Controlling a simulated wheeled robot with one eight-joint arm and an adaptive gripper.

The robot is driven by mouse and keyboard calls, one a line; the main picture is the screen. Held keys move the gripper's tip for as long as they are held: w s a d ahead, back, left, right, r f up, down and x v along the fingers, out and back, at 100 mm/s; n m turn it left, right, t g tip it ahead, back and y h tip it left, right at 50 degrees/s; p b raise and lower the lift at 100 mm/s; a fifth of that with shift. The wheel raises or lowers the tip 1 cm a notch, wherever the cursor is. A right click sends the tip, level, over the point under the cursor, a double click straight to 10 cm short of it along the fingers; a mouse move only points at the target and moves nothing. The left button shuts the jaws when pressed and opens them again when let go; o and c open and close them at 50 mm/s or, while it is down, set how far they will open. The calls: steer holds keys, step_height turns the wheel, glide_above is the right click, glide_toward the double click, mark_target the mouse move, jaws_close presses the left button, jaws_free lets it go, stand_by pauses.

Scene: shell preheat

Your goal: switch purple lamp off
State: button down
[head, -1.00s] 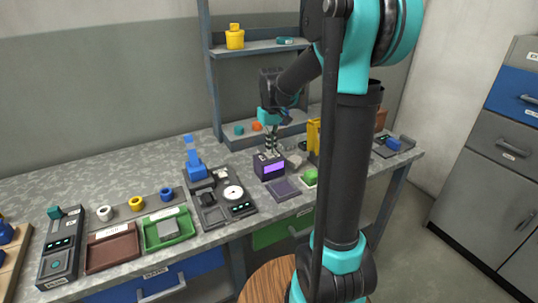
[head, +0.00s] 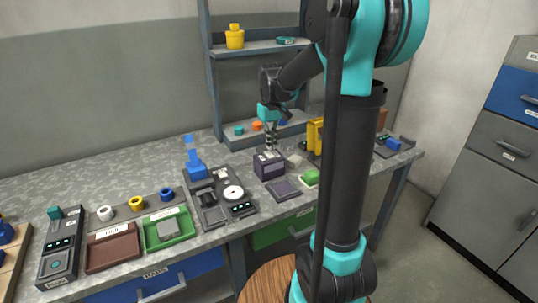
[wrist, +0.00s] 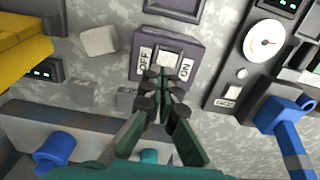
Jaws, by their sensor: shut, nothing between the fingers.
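The purple lamp (head: 268,167) is a small dark purple box on the workbench, and its front panel looks dark. In the wrist view its top (wrist: 190,46) carries a pale switch (wrist: 170,59) between the labels OFF on the left and ON on the right. My gripper (head: 271,149) is shut and empty, pointing down just above the top of the lamp. In the wrist view my gripper (wrist: 167,78) has its fingertips together at the near edge of the switch, partly covering it. I cannot tell whether they touch it.
A dark gauge device (head: 211,204) stands left of the lamp, with a blue object behind. A yellow object (head: 315,136) and shelf posts stand close by.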

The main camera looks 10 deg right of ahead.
mark_target(271, 154)
steer(key=shift+r, duration=2.4)
steer(key=shift+s, duration=0.1)
